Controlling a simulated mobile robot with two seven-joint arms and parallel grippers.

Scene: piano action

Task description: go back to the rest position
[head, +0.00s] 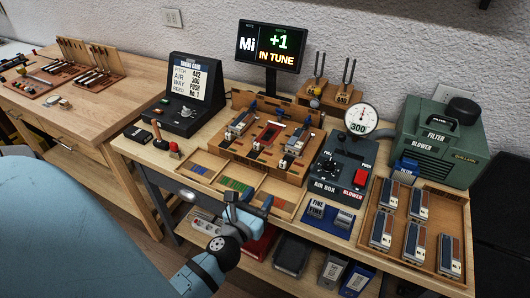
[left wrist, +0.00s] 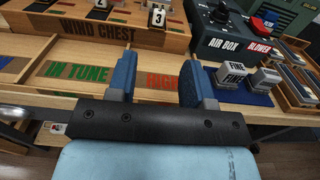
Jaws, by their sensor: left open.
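My left gripper (head: 249,203) is in front of the workbench's front edge, near the sorting tray with coloured strips (head: 236,184). In the left wrist view its two blue fingers (left wrist: 159,78) stand well apart with nothing between them. Beyond the fingers lie tray compartments marked IN TUNE (left wrist: 78,72) in green and HIGH (left wrist: 162,82) in red. A finger covers part of the tray there. My right gripper is in neither view.
Behind the tray stands the wooden wind chest (head: 265,138). To its right are the air box (head: 341,163), a blue block stand (head: 328,222) and a wooden tray of reed blocks (head: 454,212). A monitor (head: 269,45) reads +1 IN TUNE.

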